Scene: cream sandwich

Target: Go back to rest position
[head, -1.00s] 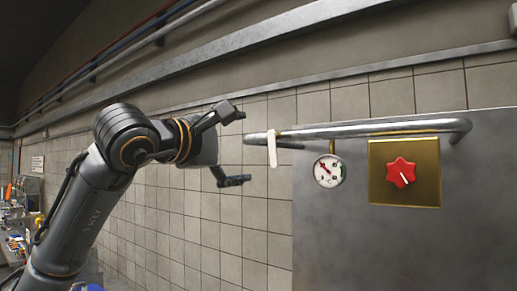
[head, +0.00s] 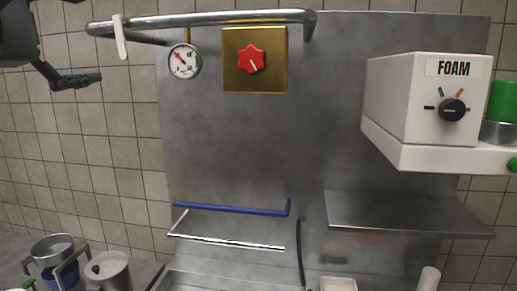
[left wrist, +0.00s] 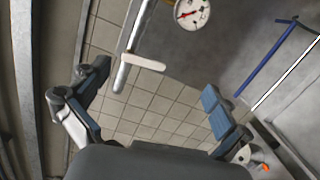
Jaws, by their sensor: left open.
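My left gripper (head: 88,40) is at the top left of the head view, cut off by the edge, with its lower finger below the metal rail. In the left wrist view its two fingers (left wrist: 155,95) stand wide apart with nothing between them. A white lever (head: 121,37) hangs from the left end of the metal rail (head: 220,17); it also shows in the left wrist view (left wrist: 143,62), ahead of the open fingers and apart from them. My right gripper is not in view.
A gauge (head: 184,62) and a red knob (head: 251,60) are on the steel panel. A white FOAM machine (head: 400,95) juts out at right above a metal shelf (head: 410,213). A blue-handled bar (head: 230,209) is lower down. Metal pots (head: 108,270) stand at bottom left.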

